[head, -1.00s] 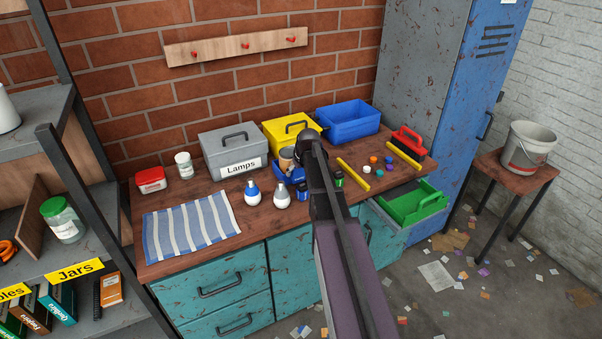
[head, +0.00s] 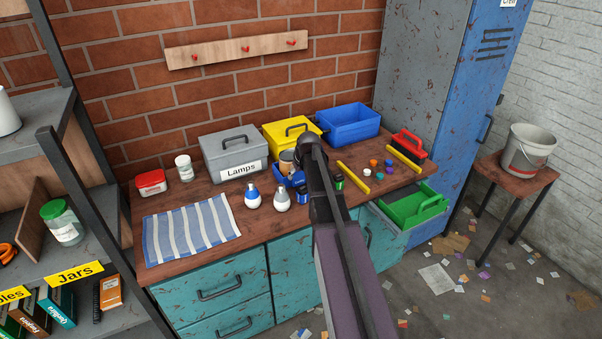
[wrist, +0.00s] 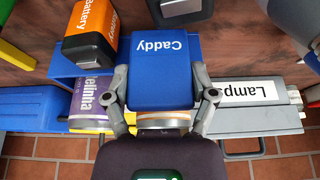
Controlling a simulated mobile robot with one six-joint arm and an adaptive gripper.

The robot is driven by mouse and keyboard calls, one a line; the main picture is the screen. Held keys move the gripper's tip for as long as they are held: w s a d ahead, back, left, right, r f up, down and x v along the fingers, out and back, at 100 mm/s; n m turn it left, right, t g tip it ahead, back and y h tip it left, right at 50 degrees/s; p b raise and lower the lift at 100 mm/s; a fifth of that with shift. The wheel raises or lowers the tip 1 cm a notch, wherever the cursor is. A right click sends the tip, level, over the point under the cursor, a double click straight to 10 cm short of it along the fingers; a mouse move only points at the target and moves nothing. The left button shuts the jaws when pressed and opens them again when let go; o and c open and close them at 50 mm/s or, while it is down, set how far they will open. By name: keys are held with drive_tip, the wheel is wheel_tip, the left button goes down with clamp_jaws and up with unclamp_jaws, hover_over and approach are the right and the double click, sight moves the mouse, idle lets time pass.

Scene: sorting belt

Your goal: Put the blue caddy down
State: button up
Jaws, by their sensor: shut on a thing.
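The blue caddy (wrist: 165,92) is in my gripper (wrist: 159,76); the two fingers close on either side of its upright block marked "Caddy" in the wrist view. In the head view a part of the caddy (head: 290,180) shows at the back of the workbench, left of my arm, which hides much of it. A purple-labelled can (wrist: 90,100) and an orange and black battery (wrist: 90,32) show beside the block in the wrist view. I cannot tell whether the caddy's base touches the bench.
The grey Lamps box (head: 235,155) stands left of the caddy, the yellow box (head: 284,134) behind, the blue bin (head: 350,125) to the right. Two bulbs (head: 281,200) stand in front. Yellow bars (head: 354,177) and small caps lie right. A striped cloth (head: 190,228) lies left.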

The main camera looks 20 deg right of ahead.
drive_tip(key=shift+r, duration=0.15)
wheel_tip(320, 180, up, 10)
drive_tip(key=p, duration=1)
drive_tip(key=shift+f, duration=0.2)
idle(1.2)
